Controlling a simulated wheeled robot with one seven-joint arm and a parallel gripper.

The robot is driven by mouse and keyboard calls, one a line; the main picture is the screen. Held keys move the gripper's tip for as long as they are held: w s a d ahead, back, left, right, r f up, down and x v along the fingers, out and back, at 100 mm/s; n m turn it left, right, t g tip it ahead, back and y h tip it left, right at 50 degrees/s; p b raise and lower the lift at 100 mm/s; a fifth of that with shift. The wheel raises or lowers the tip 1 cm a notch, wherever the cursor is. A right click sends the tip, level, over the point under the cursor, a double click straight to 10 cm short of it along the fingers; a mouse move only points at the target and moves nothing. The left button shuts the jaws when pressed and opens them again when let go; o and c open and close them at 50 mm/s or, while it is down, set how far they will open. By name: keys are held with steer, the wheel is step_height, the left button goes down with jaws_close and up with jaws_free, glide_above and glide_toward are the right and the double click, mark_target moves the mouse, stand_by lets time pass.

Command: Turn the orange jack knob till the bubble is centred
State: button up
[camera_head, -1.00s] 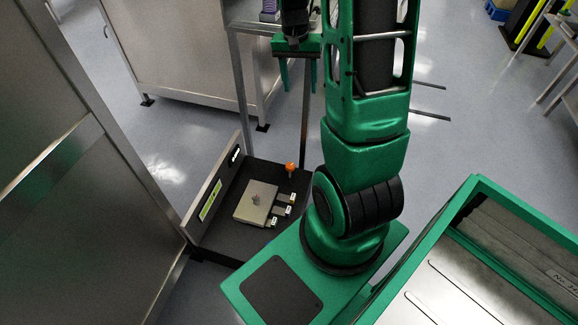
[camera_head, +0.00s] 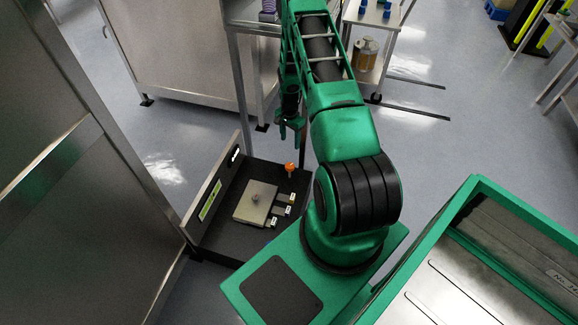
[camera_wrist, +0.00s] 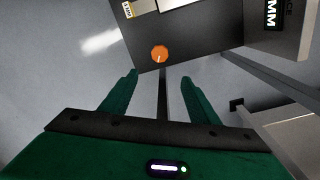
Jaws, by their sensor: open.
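The orange jack knob (camera_head: 289,167) stands at the far right corner of a dark platform (camera_head: 222,243). It also shows in the wrist view as an orange disc (camera_wrist: 160,54) with a pale line on it, just beyond the fingertips. My gripper (camera_head: 291,140) is above the knob in the head view, pointing down. In the wrist view its two green fingers (camera_wrist: 158,75) are apart with nothing between them. A green level window (camera_head: 210,200) is on the platform's upright panel; its bubble is too small to make out.
A beige plate (camera_head: 254,203) with small labelled blocks (camera_head: 281,210) lies on the platform. A steel cabinet wall (camera_head: 75,130) is at the left. A thin metal leg (camera_head: 241,85) rises behind the platform. A trolley (camera_head: 372,70) stands at the back.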

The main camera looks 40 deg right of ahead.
steer(key=m, duration=0.1)
glide_above(290, 165)
step_height(290, 165, down, 7)
step_height(290, 165, down, 10)
steer(key=shift+s+a+f, duration=0.1)
steer(key=shift+s, duration=0.05)
steer(key=shift+c, duration=0.2)
